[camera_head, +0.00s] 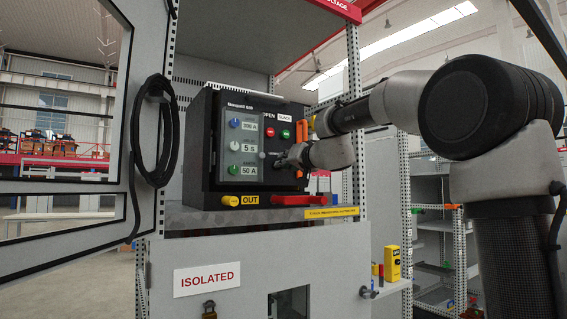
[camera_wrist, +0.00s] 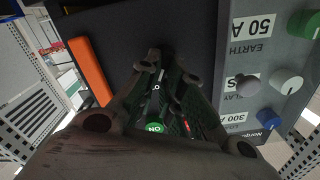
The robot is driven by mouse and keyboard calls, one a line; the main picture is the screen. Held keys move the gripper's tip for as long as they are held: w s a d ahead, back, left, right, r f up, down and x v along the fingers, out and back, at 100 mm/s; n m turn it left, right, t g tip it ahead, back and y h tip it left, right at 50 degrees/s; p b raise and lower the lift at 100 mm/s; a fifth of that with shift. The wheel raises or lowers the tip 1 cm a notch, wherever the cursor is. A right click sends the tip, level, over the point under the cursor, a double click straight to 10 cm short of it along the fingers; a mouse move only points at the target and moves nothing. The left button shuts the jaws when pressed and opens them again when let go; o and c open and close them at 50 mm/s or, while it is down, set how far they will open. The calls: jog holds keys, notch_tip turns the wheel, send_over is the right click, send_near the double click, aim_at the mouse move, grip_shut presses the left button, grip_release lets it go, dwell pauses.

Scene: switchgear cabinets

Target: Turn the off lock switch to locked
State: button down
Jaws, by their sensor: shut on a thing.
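A dark breaker unit (camera_head: 232,105) with a front control panel sits in the cabinet. My gripper (camera_head: 283,160) reaches its front from the right, below the red and green buttons. In the wrist view my gripper (camera_wrist: 168,62) has its fingers closed around a small dark part on the black face, beyond a green ON button (camera_wrist: 153,127). This part is where the off lock switch appears to be. The fingers hide most of it, so its turned position cannot be told.
Blue, white and green knobs (camera_head: 234,172) line the grey panel to the left, with a grey knob beside them. An orange handle (camera_head: 301,130) stands close on the right.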

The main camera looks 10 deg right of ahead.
jog(key=m, duration=0.8)
jog(key=f+m, duration=0.1)
jog(key=m, duration=0.3)
jog(key=shift+w+d+f+m, duration=0.1)
jog(key=shift+w+d+m, duration=0.05)
jog(key=shift+d+m, duration=0.25)
dwell(0.3)
jog(key=c, duration=1.6)
grip_release()
jog(key=shift+o, duration=0.2)
jog(key=v, duration=1.2)
